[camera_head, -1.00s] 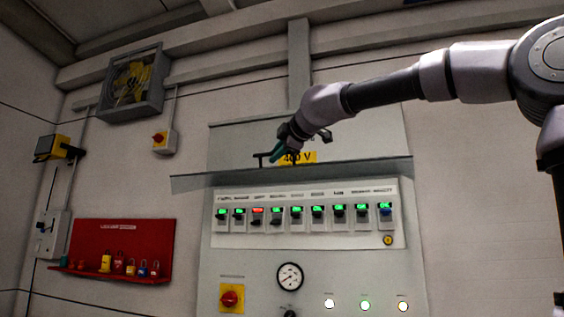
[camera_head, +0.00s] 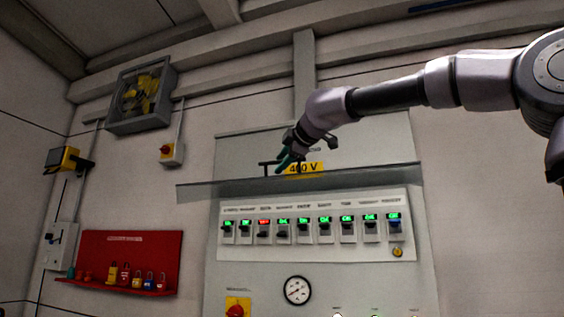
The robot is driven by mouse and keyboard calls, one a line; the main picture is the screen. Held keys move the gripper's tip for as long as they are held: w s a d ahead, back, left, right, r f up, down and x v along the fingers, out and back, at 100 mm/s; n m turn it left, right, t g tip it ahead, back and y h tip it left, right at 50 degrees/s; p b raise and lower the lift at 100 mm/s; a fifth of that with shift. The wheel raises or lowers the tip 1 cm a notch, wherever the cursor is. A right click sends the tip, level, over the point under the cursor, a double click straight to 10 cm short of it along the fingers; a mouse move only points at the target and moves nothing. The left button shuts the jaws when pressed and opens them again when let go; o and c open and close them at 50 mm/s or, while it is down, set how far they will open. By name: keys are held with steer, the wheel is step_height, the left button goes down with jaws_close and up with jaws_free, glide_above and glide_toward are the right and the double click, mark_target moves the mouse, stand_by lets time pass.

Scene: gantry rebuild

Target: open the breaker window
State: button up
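The breaker window (camera_head: 370,172) is a thin grey see-through flap that sticks out from the cabinet above the breaker row, raised and seen nearly edge-on. Its dark handle (camera_head: 267,164) shows at the flap's upper left part. My gripper (camera_head: 284,162), with teal fingers, points down at the handle, just in front of or beside it. Whether the fingers touch or grip the handle cannot be told. The row of breakers (camera_head: 303,230) below is uncovered; most show green labels and one, third from left, shows red.
A yellow 400 V sign (camera_head: 310,168) is behind the flap. A gauge (camera_head: 298,290) and a red-yellow switch (camera_head: 237,310) sit lower on the cabinet. At left are a red lockout board (camera_head: 130,250) and a fan (camera_head: 138,98). My arm crosses the upper right.

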steer(key=v, duration=1)
steer(key=shift+s, duration=0.35)
steer(key=shift+d+r, duration=0.1)
steer(key=shift+d, duration=0.1)
